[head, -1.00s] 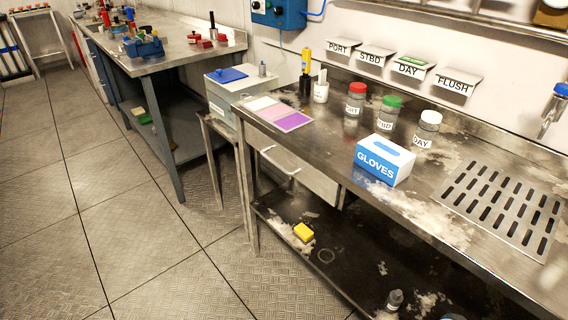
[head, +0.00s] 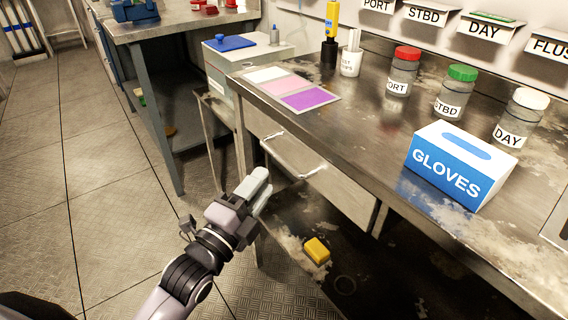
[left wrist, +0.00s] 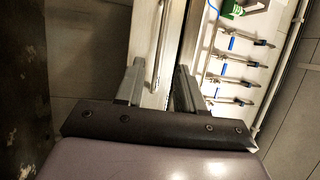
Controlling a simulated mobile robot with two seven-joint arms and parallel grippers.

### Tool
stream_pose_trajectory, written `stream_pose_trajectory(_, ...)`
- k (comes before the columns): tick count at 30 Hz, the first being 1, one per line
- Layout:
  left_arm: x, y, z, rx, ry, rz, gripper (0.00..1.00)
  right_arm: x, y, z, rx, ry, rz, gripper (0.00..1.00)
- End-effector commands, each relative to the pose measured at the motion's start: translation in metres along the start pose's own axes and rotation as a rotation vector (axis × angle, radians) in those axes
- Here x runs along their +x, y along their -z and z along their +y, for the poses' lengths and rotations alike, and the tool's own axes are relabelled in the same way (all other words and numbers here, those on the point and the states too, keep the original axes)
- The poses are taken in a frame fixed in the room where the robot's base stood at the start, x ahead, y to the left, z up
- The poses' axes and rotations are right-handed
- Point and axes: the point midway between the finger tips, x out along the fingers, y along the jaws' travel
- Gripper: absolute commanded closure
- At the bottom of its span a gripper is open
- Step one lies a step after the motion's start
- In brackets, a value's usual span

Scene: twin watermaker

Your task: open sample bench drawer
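The sample bench drawer (head: 335,187) sits under the bench top near its left end and looks closed. Its pale bar handle (head: 295,163) stands out from the front. My left gripper (head: 260,188) is in front of the drawer, below and left of the handle in the head view. In the left wrist view my left gripper (left wrist: 159,70) has its two fingers spread apart, and the bar handle (left wrist: 161,40) shows between and beyond them. I cannot tell whether either finger touches it. My right gripper is not in view.
A glove box (head: 457,165), several labelled jars and a coloured mat (head: 307,98) stand on the bench top. A yellow block (head: 316,250) lies on the lower shelf. A bench leg (head: 243,150) stands left of the drawer. The floor (head: 110,200) at left is clear.

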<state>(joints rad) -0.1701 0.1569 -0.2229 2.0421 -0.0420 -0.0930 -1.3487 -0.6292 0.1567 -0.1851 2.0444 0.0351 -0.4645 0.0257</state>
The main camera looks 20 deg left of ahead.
Motion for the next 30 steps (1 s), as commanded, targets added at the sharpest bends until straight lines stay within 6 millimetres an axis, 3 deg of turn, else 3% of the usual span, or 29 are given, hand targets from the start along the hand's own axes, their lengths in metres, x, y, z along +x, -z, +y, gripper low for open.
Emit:
stream_pose_trajectory(13,0.054,0.0,0.0,-0.005,0.0,0.0,0.62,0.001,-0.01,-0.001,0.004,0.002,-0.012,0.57)
stream_pose_trajectory(27,0.064,0.0,0.0,-0.004,-0.003,0.0,0.62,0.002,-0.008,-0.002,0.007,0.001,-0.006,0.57)
stream_pose_trajectory(30,0.064,0.0,0.0,-0.005,-0.003,-0.001,0.95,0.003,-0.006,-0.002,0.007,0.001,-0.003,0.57)
